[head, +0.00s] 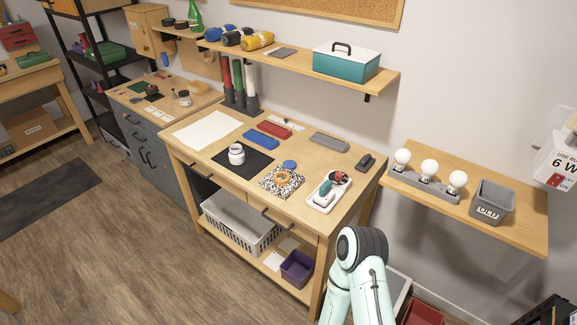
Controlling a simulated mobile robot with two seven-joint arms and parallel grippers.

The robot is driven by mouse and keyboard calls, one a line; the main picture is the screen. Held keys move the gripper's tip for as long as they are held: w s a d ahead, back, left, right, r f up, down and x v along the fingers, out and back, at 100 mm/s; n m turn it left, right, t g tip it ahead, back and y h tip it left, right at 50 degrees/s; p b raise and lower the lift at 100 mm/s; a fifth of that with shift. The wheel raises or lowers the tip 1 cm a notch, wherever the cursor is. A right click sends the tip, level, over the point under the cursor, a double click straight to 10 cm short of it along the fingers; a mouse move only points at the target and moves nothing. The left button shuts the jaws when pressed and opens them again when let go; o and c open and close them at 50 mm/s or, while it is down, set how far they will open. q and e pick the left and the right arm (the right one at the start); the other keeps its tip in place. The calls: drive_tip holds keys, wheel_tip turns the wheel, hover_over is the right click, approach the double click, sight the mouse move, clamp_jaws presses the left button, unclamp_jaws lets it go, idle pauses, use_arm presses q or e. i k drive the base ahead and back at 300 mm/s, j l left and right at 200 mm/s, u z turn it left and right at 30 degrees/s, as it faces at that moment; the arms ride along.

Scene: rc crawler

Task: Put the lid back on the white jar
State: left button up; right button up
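A small white jar (237,158) stands upright on the black mat (255,166) on the wooden workbench. Its top is seen from above at an angle, too small to make out in detail. A flat round blue disc (290,164), which looks like a lid, lies to the right of the jar, at the back edge of a black-and-white speckled notebook (270,188). The disc and the jar are apart. One of my pale green arms shows at the bottom right, in front of the bench, but no gripper is in view.
An orange tape roll (284,178) lies on the notebook. A white tray (328,194) with a tool stands to its right. Blue (260,138) and red (275,129) cases and a white sheet (208,130) lie farther back. A shelf (375,85) hangs above. The bench's front edge is mostly clear.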

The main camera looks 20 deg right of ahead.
sight(237, 156)
drive_tip(key=i+j+z, duration=0.3)
drive_tip(key=i+z, duration=0.2)
drive_tip(key=i+j+z, duration=0.5)
drive_tip(key=i+j, duration=0.1)
